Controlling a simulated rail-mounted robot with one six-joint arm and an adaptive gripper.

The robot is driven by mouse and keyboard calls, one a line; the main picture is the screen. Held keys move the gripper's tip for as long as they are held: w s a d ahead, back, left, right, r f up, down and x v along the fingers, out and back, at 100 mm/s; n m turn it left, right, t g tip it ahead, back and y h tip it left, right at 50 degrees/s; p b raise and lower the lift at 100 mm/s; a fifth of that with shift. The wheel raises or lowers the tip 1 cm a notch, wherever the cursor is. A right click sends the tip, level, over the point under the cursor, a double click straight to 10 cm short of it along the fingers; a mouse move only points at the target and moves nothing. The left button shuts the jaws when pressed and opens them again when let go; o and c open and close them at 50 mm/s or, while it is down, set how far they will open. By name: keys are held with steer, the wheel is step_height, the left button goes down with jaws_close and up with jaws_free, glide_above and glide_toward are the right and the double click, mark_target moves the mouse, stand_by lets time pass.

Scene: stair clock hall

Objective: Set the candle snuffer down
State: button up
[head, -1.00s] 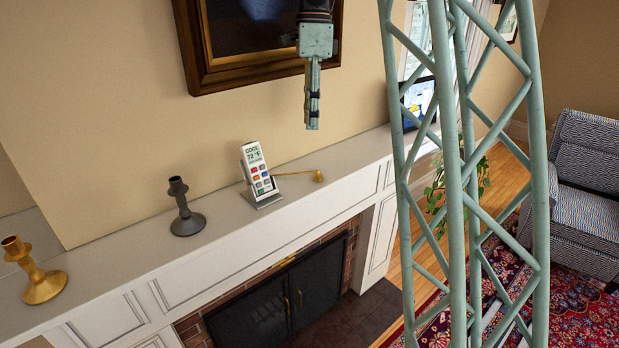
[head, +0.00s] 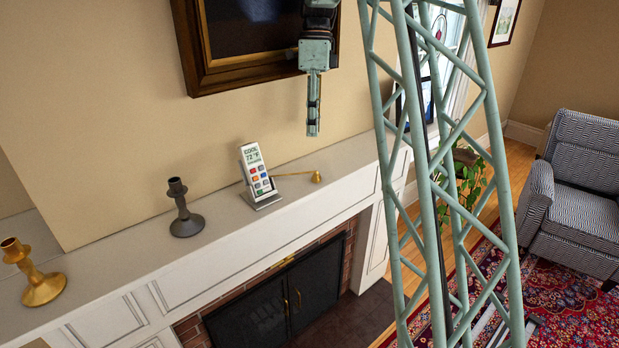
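The brass candle snuffer (head: 316,178) lies on the white mantel shelf (head: 225,225). Its small bell is at the right end, and its thin handle runs left to behind the remote in its stand. My gripper (head: 313,132) hangs pointing down above the mantel, higher than the snuffer and apart from it. I see it edge-on, so the gap between its fingers does not show. Nothing shows hanging from it.
A white remote (head: 257,172) stands in a holder on the mantel, close by the snuffer. A dark candlestick (head: 184,212) and a brass candlestick (head: 38,280) stand farther left. A framed picture (head: 255,40) hangs on the wall behind. The mantel right of the snuffer is clear.

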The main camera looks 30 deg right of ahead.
mark_target(292, 175)
steer(key=shift+s+a+f+b, duration=0.1)
steer(key=shift+s+a+f, duration=0.1)
steer(key=shift+f, duration=1.2)
steer(key=shift+s+a+f+b, duration=0.15)
steer(key=shift+s+f, duration=0.1)
steer(key=shift+f, duration=1.1)
steer(key=shift+s+a+f+b, duration=0.1)
steer(key=shift+s+a+f, duration=0.1)
steer(key=shift+f, duration=1.2)
steer(key=shift+f, duration=0.1)
steer(key=shift+s+a+f, duration=0.15)
steer(key=shift+f, duration=1.1)
steer(key=shift+s+a+f, duration=0.1)
steer(key=shift+a+f, duration=0.05)
steer(key=shift+f, duration=1.05)
jaws_close()
